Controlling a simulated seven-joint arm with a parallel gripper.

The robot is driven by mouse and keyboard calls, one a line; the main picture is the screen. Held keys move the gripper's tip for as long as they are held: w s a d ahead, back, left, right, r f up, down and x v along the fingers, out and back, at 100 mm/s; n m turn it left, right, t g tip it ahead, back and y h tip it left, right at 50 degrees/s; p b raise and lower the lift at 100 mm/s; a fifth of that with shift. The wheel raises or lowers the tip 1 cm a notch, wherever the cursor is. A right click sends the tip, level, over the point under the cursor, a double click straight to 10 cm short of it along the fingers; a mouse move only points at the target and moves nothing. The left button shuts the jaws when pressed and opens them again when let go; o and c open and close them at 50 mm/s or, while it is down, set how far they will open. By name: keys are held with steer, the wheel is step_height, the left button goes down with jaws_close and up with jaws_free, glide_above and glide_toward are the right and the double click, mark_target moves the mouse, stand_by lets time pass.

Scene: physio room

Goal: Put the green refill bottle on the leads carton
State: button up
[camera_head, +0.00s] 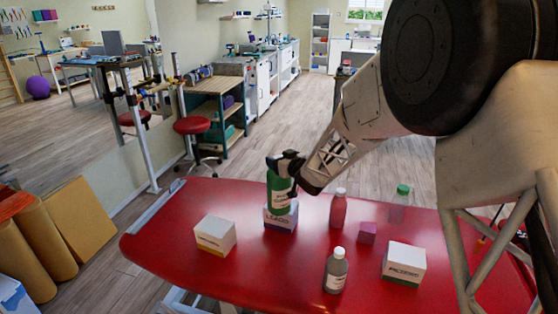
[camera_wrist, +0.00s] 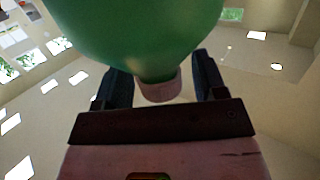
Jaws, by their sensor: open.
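The green refill bottle (camera_head: 279,194) is over the leads carton (camera_head: 280,222), a white box with a lilac lower band. The bottle's base meets the carton's top and appears to rest on it, with a slight lean in the picture. My gripper (camera_head: 288,166) is at the upper part of the bottle, coming from the right. In the wrist view the bottle (camera_wrist: 140,30) fills the top, and its pale end lies between the two dark fingers of my gripper (camera_wrist: 158,85). The fingers are open, with gaps showing beside that end.
The front left of the table is clear.

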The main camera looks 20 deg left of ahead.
steer(key=shift+r, duration=0.15)
steer(key=shift+v, duration=0.95)
steer(key=v, duration=1)
